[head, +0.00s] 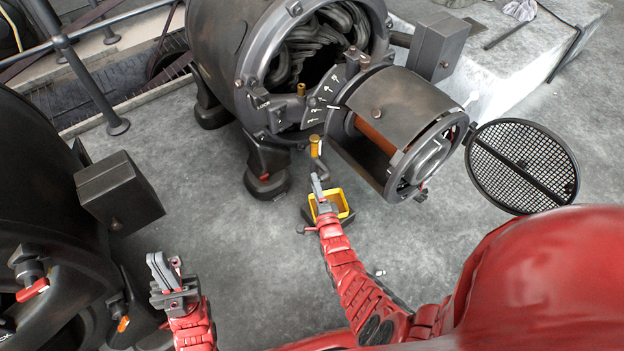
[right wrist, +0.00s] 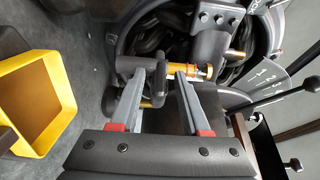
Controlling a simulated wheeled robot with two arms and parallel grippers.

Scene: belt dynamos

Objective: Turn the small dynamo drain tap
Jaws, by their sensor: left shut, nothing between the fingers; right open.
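The small dynamo's drain tap has a brass body (head: 315,146) and hangs low at the front of the machine, above the floor. In the right wrist view its brass part (right wrist: 205,70) lies sideways, with a dark grey piece between and just beyond my fingertips. My right gripper (head: 317,184) is open right at the tap. Its two grey fingers (right wrist: 160,72) stand on either side of the dark piece; I cannot tell whether they touch it. My left gripper (head: 160,270) is shut and empty, low on the left, away from the tap.
A yellow-lined drip box (head: 345,206) stands on the floor under the tap and also shows in the right wrist view (right wrist: 66,95). A round mesh cover (head: 522,165) hangs open on the right. A dark machine (head: 50,240) with red-handled taps fills the left. Floor between is clear.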

